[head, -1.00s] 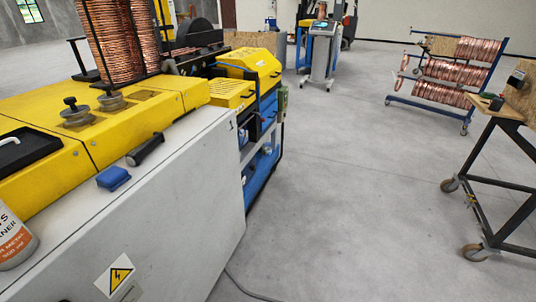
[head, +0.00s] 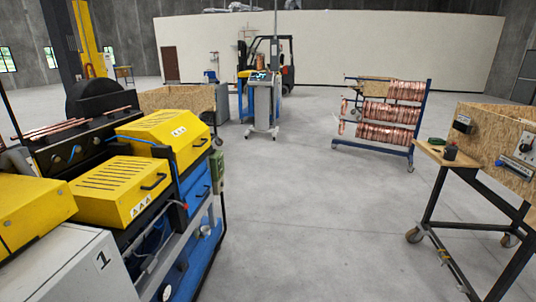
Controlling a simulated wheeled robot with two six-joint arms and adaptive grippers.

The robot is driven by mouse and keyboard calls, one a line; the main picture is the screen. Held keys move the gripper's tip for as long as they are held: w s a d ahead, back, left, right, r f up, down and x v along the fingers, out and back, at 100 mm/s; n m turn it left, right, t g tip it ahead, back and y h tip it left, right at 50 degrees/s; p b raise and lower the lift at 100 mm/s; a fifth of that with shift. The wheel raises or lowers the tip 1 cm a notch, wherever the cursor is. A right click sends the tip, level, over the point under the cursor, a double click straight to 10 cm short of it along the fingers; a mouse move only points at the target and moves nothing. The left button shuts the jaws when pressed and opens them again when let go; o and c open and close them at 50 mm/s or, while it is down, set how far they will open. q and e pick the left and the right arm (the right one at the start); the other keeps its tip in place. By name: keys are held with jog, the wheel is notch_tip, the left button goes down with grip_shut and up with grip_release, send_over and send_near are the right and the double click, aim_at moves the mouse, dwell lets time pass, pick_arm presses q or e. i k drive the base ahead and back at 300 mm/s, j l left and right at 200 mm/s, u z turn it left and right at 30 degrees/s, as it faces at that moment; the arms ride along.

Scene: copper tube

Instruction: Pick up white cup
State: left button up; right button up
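I see no white cup in the head view. Neither of my grippers is in view, so I cannot see their state or anything they may hold.
A yellow and blue machine (head: 130,190) stands close on the left. A wheeled workbench (head: 455,160) with a wooden box (head: 492,140) is on the right. A copper coil rack (head: 390,118) and a grey control stand (head: 263,105) are further back. Open concrete floor (head: 310,220) lies between them.

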aim_at(205, 229)
jog(key=i+l, duration=0.1)
jog(key=i, duration=0.45)
jog(key=i+u, duration=0.1)
jog(key=i, duration=0.45)
jog(key=i+l, duration=0.15)
jog(key=i, duration=0.4)
jog(key=i+l+u, duration=0.1)
jog(key=i+u, duration=0.2)
jog(key=u, duration=0.2)
jog(key=i+l+u, duration=0.15)
jog(key=u, duration=0.35)
jog(key=i+l+u, duration=0.3)
jog(key=u, duration=0.15)
jog(key=i+l+u, duration=0.2)
jog(key=l+u, duration=0.3)
jog(key=i+l+u, duration=0.1)
jog(key=l+u, duration=0.2)
jog(key=u, duration=0.2)
jog(key=l+u, duration=0.65)
jog(key=l, duration=0.2)
